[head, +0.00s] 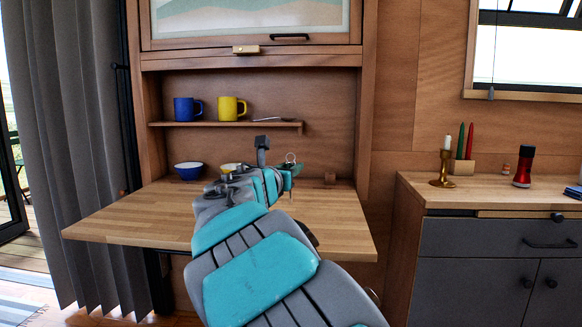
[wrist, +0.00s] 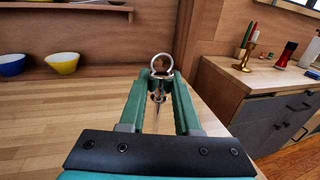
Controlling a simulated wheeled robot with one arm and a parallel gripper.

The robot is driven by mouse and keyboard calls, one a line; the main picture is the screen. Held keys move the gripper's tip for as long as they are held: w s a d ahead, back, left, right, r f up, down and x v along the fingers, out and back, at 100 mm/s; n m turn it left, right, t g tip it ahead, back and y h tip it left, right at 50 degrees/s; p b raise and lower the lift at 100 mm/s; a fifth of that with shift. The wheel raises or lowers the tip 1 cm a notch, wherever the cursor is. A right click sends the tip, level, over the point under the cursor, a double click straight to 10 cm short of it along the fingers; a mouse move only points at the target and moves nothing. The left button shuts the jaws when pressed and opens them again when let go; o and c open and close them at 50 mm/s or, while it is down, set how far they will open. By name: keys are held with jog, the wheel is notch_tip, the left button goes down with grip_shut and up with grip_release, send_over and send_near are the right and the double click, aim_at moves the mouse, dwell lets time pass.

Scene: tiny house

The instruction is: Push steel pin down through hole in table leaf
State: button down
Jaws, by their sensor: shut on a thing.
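The steel pin has a ring at its top, seen in the wrist view (wrist: 162,63) and small in the head view (head: 291,157). My gripper (wrist: 160,88) is shut on the pin just below the ring. The shank runs down between the fingers and looks roughly upright. My gripper (head: 289,169) is over the right part of the wooden table leaf (head: 130,222), which also shows in the wrist view (wrist: 60,115). The leaf is folded out level. The hole is not visible, and I cannot tell whether the pin's lower end is in it.
A blue bowl (head: 189,171) and a yellow bowl (head: 230,168) stand at the leaf's back. A shelf (head: 170,125) above holds a blue mug (head: 184,108) and a yellow mug (head: 229,108). A counter (head: 470,194) with a brass candlestick (head: 443,170) stands to the right.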

jog(key=shift+r+p, duration=0.2)
jog(key=shift+p, duration=0.1)
jog(key=shift+f+b, duration=1.65)
jog(key=shift+f, duration=1.45)
jog(key=shift+p, duration=1.25)
notch_tip(320, 180, down, 7)
jog(key=b, duration=0.3)
jog(key=shift+b, duration=0.35)
dwell(1.5)
jog(key=c, duration=0.5)
grip_release()
jog(key=shift+r, duration=0.1)
jog(key=shift+c, duration=0.2)
